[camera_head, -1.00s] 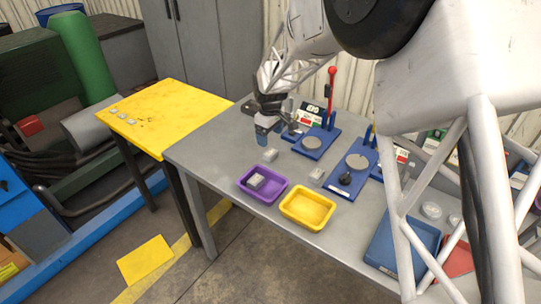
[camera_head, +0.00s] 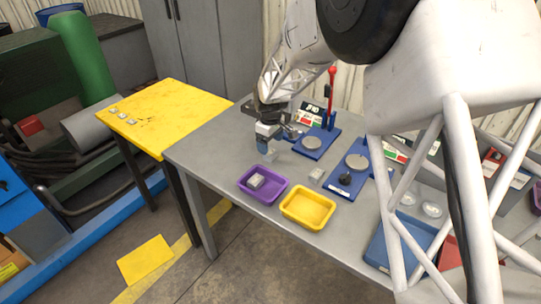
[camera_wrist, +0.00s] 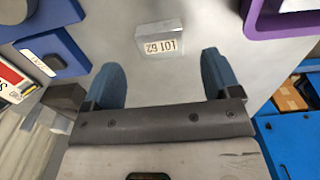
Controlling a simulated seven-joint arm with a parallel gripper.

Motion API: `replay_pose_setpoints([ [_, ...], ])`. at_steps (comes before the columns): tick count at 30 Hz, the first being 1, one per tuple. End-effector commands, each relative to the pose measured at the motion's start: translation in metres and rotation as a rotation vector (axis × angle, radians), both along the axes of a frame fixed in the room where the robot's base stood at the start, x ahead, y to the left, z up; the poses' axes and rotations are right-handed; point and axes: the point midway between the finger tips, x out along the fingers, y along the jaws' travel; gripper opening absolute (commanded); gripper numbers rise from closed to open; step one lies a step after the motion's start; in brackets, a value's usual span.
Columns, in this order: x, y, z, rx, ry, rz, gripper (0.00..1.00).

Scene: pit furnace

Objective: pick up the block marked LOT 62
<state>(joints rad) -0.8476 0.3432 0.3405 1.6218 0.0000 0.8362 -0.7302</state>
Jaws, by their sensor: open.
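The block marked LOT 62 (camera_wrist: 160,38) is a small pale grey block on the grey bench, its label facing my wrist camera and reading upside down. My gripper (camera_wrist: 160,68) is open, with its two blue fingers apart and nothing between them. The block lies just beyond the fingertips, roughly centred between them. In the head view my gripper (camera_head: 264,147) is low over the bench, pointing down, and the block (camera_head: 271,157) is partly hidden behind it.
A purple tray (camera_head: 245,189) holding a grey block and a yellow tray (camera_head: 307,222) stand at the bench front. Another small block (camera_head: 316,174) lies beside the blue fixtures (camera_head: 316,148). A yellow table (camera_head: 165,115) adjoins at left.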

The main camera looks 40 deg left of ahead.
Motion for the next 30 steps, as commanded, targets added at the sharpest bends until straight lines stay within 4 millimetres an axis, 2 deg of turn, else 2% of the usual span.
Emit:
replay_pose_setpoints([
  [12, -0.001, -0.002, -0.042, 0.0, 0.0, 0.0, 0.83],
  [30, -0.001, -0.002, -0.045, 0.0, 0.0, 0.0, 0.83],
])
